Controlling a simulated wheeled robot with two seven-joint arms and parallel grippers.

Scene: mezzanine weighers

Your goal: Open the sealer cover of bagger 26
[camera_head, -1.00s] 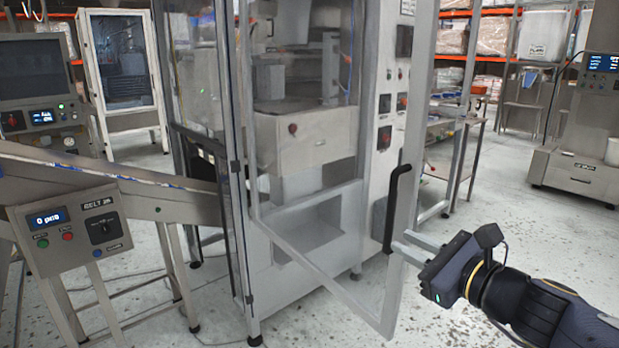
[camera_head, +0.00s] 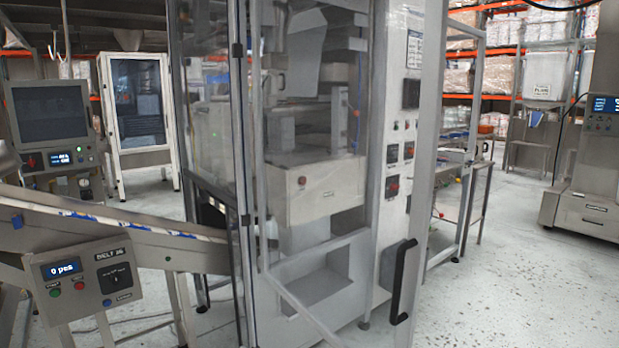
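The bagger (camera_head: 395,225) stands in the middle as a tall grey cabinet with clear panels. Its clear framed door (camera_head: 432,150) is hinged on the left and stands ajar, swung out toward me. A black bar handle (camera_head: 402,282) is on the door's right-hand frame. No number for the bagger is readable. Neither of my grippers is in view.
An inclined belt conveyor (camera_head: 120,222) with a control box (camera_head: 88,277) meets the bagger's left side. A screen console (camera_head: 50,115) stands at left. Another grey machine (camera_head: 585,195) stands at far right. The floor (camera_head: 500,285) right of the door is clear.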

